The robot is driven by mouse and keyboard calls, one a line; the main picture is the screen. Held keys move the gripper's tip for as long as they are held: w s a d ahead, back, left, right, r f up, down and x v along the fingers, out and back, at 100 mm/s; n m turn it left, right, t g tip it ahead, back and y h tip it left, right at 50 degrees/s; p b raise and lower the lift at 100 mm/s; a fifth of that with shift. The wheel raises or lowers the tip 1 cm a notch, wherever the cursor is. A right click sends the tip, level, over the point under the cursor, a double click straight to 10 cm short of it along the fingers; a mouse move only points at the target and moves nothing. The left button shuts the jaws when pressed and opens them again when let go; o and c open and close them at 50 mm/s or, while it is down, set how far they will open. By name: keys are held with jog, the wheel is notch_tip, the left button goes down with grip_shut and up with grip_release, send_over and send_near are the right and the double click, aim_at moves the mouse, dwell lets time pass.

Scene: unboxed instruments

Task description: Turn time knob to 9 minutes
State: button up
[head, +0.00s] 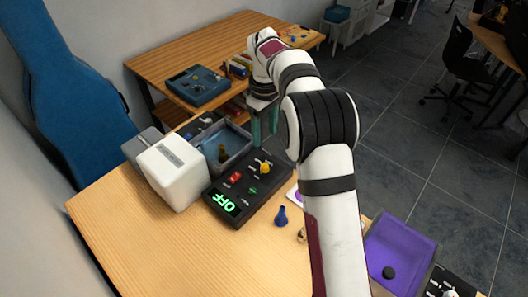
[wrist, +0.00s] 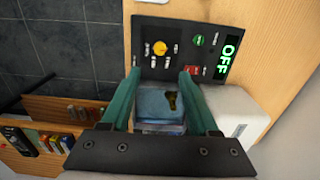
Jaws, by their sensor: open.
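A black control box (head: 232,190) lies on the wooden table, its green display reading OFF. A yellow knob (head: 265,168) sits at its far right end, with a red switch (head: 235,177) and a green button (head: 252,190) nearby. The knob also shows in the wrist view (wrist: 160,47), ringed by white labels too small to read. My gripper (head: 263,138) has teal fingers pointing down, behind the box. In the wrist view the open fingers (wrist: 160,76) are empty, and the knob lies beyond their tips, apart from them.
A grey bin (head: 238,157) with small items stands beside the box, below my fingers in the wrist view. A white box-shaped device (head: 172,170) is left of the control box. A blue piece (head: 281,215) and a purple tray (head: 400,250) are nearer. The front table is mostly clear.

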aim_at(265, 166)
notch_tip(265, 166, down, 13)
jog(key=shift+r, duration=0.1)
grip_shut()
dwell(0.3)
